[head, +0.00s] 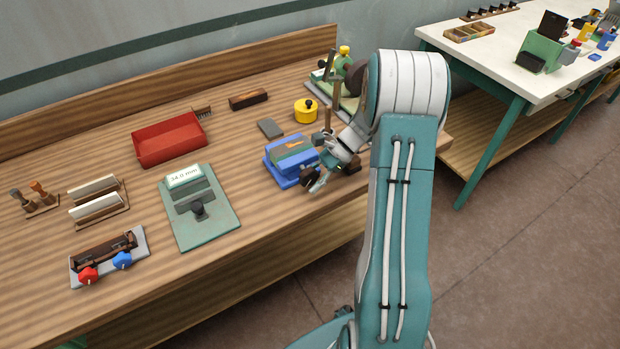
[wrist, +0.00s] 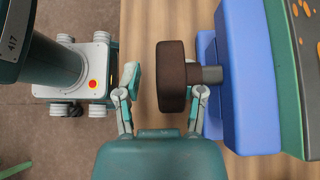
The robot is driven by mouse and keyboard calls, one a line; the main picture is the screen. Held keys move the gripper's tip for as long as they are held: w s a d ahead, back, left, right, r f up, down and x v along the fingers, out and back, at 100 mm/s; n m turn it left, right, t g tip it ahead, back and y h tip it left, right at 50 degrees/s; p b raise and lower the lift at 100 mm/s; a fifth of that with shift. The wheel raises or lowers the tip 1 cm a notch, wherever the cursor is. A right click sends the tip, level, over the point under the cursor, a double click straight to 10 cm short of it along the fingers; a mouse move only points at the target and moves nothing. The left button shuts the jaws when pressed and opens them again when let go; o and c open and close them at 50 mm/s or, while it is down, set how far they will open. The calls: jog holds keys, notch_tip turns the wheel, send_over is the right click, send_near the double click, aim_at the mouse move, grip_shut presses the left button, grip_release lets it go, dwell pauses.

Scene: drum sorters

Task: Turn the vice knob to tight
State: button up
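The blue vice (head: 283,179) stands near the front edge of the wooden bench, with a dark green piece with orange marks (head: 292,143) at its top. In the wrist view the blue vice body (wrist: 250,90) is at the right, and its dark brown knob (wrist: 171,75) stands out to the left on a grey shaft (wrist: 212,75). My gripper (head: 318,183) is at the vice's front. In the wrist view my gripper (wrist: 166,84) is open around the knob. A gap shows between the left finger and the knob. The right finger is beside the shaft, partly hidden; its contact is unclear.
A red bin (head: 168,140), a green gauge plate reading 34.0 mm (head: 215,228) and a yellow round container (head: 306,112) are on the bench. A fixture with red and blue knobs (head: 108,256) is at front left. Bare wood lies between gauge and vice.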

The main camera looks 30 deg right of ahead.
jog(key=shift+w, duration=0.15)
dwell(0.5)
jog(key=shift+d+r, duration=0.1)
jog(key=shift+d, duration=0.05)
jog(key=v, duration=1.1)
jog(key=shift+d, duration=0.3)
jog(key=shift+r, duration=0.15)
